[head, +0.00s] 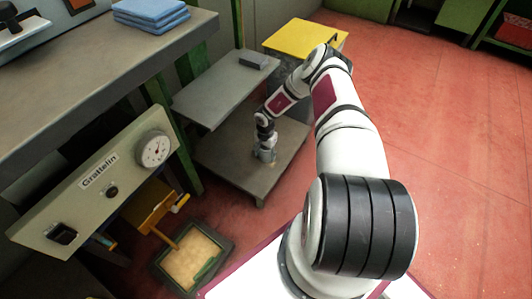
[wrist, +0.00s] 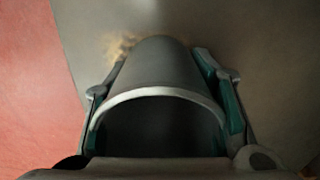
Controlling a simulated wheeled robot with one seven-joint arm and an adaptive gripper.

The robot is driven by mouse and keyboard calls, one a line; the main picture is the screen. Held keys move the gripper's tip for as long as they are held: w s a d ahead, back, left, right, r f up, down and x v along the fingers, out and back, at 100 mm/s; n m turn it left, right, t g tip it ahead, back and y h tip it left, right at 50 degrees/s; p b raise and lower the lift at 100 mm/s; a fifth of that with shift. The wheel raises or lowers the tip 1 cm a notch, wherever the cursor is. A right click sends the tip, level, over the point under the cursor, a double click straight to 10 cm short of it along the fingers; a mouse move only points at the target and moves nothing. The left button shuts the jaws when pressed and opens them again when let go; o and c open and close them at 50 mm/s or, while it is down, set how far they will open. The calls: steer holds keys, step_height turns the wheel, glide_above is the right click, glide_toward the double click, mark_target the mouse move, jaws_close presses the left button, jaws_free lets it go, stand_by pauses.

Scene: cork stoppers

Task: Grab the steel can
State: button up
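The steel can (wrist: 158,70) is a plain grey cylinder with a bright rim and a dark open mouth facing the wrist camera. It stands between the two fingers of my gripper (wrist: 160,85), which have teal pads. One finger lies along each side of the can, very close to its wall. I cannot tell whether both pads press on it. In the head view my gripper (head: 265,152) points down at the lower grey shelf, and the can is small and mostly hidden there.
The can stands on the low grey platform (head: 228,165), near a brownish smudge. A higher grey shelf (head: 215,95) with a dark block (head: 253,60) is just to the left. A yellow-topped box (head: 305,38) stands behind. Red floor (head: 440,130) is open at right.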

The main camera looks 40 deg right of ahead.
steer(key=shift+c, duration=1.3)
steer(key=shift+r+p, duration=0.35)
steer(key=shift+r, duration=0.25)
step_height(320, 180, up, 3)
steer(key=shift+s+f+p, duration=0.1)
steer(key=shift+s+p, duration=0.05)
steer(key=shift+p, duration=0.75)
steer(key=s+a+p, duration=0.1)
steer(key=s+p, duration=0.2)
steer(key=s, duration=0.4)
steer(key=s+a+r+p, duration=0.1)
steer(key=s+p, duration=0.3)
steer(key=s, duration=0.4)
steer(key=shift+s+a, duration=0.2)
steer(key=shift+a, duration=0.55)
